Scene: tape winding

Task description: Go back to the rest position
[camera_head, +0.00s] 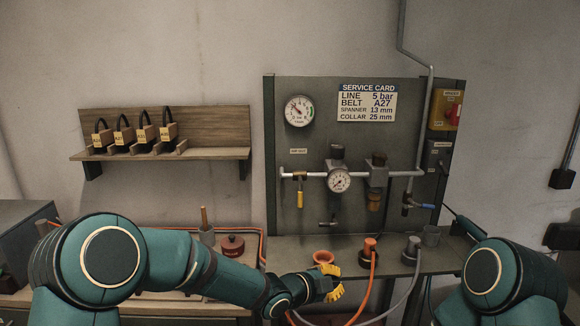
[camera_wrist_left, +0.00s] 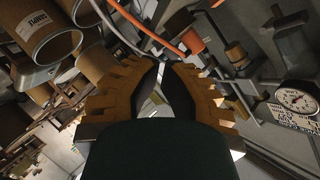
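My left gripper (camera_head: 333,281) has yellow fingers and hangs in front of the workbench's front edge, below an orange flared cup. Its fingers also show in the left wrist view (camera_wrist_left: 162,68), with a narrow gap between them and nothing held. My left arm (camera_head: 190,262) reaches in from the lower left. My right arm (camera_head: 510,278) shows only as a teal joint at the lower right, and its gripper is out of the picture.
The orange cup (camera_head: 323,257), an orange-topped plug (camera_head: 370,246) and a grey one (camera_head: 413,245) stand on the bench, with hoses hanging down. A panel (camera_head: 300,220) carries gauges and pipes. A wooden shelf (camera_head: 215,153) holds several tagged items. A red-brown pot (camera_head: 233,245) stands left.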

